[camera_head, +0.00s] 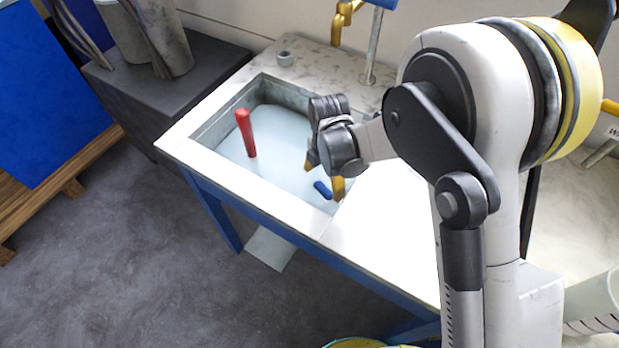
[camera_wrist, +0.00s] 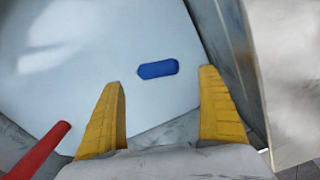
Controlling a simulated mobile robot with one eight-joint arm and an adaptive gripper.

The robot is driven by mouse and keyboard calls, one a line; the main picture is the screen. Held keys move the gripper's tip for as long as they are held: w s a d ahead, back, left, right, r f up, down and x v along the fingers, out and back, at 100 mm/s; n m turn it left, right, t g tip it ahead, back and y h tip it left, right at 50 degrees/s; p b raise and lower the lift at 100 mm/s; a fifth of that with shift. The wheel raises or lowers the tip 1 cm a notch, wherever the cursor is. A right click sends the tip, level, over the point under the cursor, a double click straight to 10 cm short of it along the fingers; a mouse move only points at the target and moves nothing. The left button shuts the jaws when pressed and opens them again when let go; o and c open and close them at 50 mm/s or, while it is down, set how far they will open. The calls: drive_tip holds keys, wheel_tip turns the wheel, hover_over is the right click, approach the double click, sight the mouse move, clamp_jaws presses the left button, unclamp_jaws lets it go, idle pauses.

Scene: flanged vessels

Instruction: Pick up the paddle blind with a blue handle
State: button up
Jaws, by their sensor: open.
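The blue handle (camera_head: 322,189) of the paddle blind shows in the sink at its right side, close to my gripper's fingers. In the wrist view the blue handle (camera_wrist: 158,69) lies ahead of the fingertips, between their lines. The rest of the blind cannot be made out against the pale basin. My gripper (camera_head: 322,178) is open and empty over the right part of the sink. In the wrist view its two yellow fingers (camera_wrist: 162,78) stand wide apart, and I see no contact with the handle.
A red handle (camera_head: 246,134) stands up in the sink to the left; it also shows in the wrist view (camera_wrist: 38,150). The sink walls (camera_head: 212,122) surround both handles. A right-hand wall (camera_wrist: 222,40) runs close to my right finger. Clear counter (camera_head: 370,222) lies right of the sink.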

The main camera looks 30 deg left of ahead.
sight(324, 188)
drive_tip(key=f+b, duration=0.1)
drive_tip(key=f, duration=0.1)
drive_tip(key=f+b, duration=0.1)
drive_tip(key=f, duration=0.2)
drive_tip(key=shift+w+f+b, duration=0.2)
drive_tip(key=shift+f+b, duration=0.15)
drive_tip(key=shift+b, duration=0.05)
drive_tip(key=shift+r, duration=0.1)
drive_tip(key=shift+c, duration=0.3)
drive_tip(key=c, duration=1.5)
